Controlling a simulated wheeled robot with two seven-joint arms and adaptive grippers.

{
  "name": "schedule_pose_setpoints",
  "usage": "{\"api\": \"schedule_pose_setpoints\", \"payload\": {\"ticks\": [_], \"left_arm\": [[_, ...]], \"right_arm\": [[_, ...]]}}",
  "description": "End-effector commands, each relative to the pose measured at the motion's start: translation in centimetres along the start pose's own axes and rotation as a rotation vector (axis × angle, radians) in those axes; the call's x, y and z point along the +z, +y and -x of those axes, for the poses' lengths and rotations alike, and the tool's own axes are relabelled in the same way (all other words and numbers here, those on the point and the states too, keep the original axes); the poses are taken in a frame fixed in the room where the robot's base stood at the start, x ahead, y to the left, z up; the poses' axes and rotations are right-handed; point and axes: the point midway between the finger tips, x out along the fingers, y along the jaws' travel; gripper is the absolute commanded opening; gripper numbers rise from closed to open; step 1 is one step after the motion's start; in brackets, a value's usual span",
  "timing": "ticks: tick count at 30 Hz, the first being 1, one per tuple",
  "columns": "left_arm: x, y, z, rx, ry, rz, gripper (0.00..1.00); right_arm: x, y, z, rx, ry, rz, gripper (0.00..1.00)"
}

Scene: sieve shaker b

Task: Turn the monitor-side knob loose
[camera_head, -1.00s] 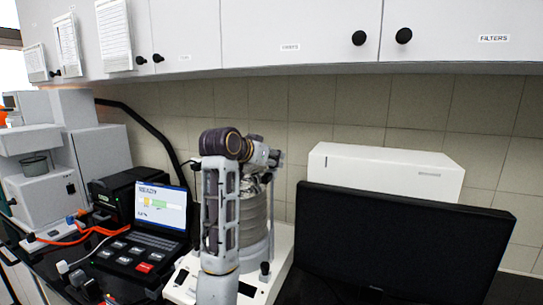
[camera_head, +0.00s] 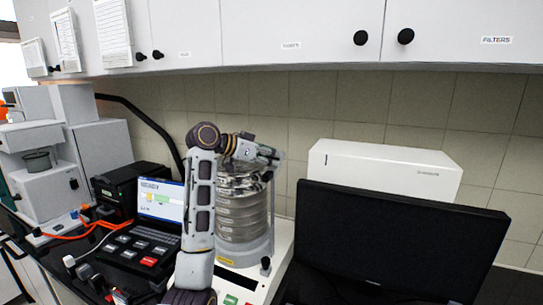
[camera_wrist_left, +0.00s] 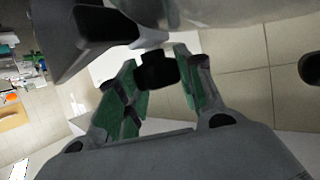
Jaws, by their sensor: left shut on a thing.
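The sieve stack (camera_head: 243,213) is a column of silver sieves standing on a white shaker base (camera_head: 283,242). My left gripper (camera_head: 272,157) is at the top right of the stack, on the side toward the monitor (camera_head: 400,240). In the left wrist view, a black knob (camera_wrist_left: 157,70) sits between the green-padded fingers of my left gripper (camera_wrist_left: 160,82). The fingers are shut on this knob. My right gripper is not in view.
A control laptop (camera_head: 162,205) with a lit screen stands left of the stack. A white box (camera_head: 385,172) is behind the monitor. Wall cabinets (camera_head: 300,35) hang above. A grey-white instrument (camera_head: 45,185) and orange cable (camera_head: 62,231) are at far left.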

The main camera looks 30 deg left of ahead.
Motion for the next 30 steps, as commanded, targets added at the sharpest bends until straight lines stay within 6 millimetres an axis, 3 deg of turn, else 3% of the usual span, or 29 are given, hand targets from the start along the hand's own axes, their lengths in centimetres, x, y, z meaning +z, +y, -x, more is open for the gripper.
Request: {"api": "schedule_pose_setpoints", "payload": {"ticks": [16, 17, 21, 30], "left_arm": [[-0.01, -0.01, -0.01, 0.021, 0.001, -0.009, 0.13], [-0.01, -0.01, -0.01, 0.021, 0.001, -0.009, 0.38], [-0.01, -0.01, -0.02, 0.021, 0.000, -0.009, 0.56], [0.01, -0.01, -0.02, 0.021, 0.000, -0.008, 0.59]], "right_arm": [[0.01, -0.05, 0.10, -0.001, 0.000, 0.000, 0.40], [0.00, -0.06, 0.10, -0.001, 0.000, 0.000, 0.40], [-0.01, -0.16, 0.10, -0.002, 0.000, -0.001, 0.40], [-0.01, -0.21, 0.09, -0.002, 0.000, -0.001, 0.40]]}}
